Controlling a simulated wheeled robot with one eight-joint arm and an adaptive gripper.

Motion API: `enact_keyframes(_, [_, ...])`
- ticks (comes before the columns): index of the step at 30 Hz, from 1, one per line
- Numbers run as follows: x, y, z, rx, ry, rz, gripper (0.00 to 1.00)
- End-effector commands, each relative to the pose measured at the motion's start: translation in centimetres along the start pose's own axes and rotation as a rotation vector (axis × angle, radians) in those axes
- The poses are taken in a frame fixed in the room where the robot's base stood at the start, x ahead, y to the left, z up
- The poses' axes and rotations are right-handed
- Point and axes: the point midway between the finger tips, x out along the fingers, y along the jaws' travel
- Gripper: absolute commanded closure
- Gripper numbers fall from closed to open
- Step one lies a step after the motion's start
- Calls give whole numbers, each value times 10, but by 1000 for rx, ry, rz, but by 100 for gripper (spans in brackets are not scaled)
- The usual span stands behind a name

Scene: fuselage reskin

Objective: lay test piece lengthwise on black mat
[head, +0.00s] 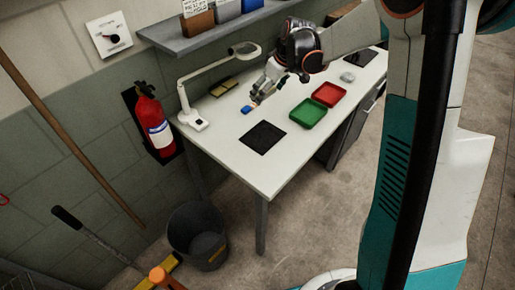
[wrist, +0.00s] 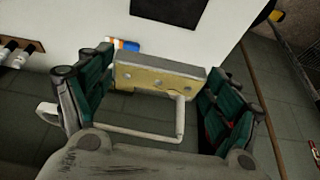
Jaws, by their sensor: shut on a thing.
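The test piece (wrist: 155,78) is a yellowish block with several holes in its face and a grey upper side. In the wrist view it lies crosswise between the fingers of my gripper (wrist: 160,95), which is shut on it. In the head view my gripper (head: 258,97) is over the table behind the black mat, and the piece is too small there to make out clearly. The black mat (head: 264,137) lies flat and bare near the front of the white table. It also shows at the top of the wrist view (wrist: 168,9).
A blue object (head: 246,109) lies on the table beside my gripper. A green tray (head: 308,113) and red tray (head: 328,95) stand to the right of the mat. A white lamp (head: 194,118) stands at the left edge. A shelf (head: 215,32) hangs above the table's back.

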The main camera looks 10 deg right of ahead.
Motion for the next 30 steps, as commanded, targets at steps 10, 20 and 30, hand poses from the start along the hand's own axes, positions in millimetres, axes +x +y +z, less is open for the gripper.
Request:
enact_keyframes(10, [65,1,26,0,0,0,41])
enact_keyframes(20, [132,0,54,0,0,0,41])
enact_keyframes(30, [156,0,64,0,0,0,41])
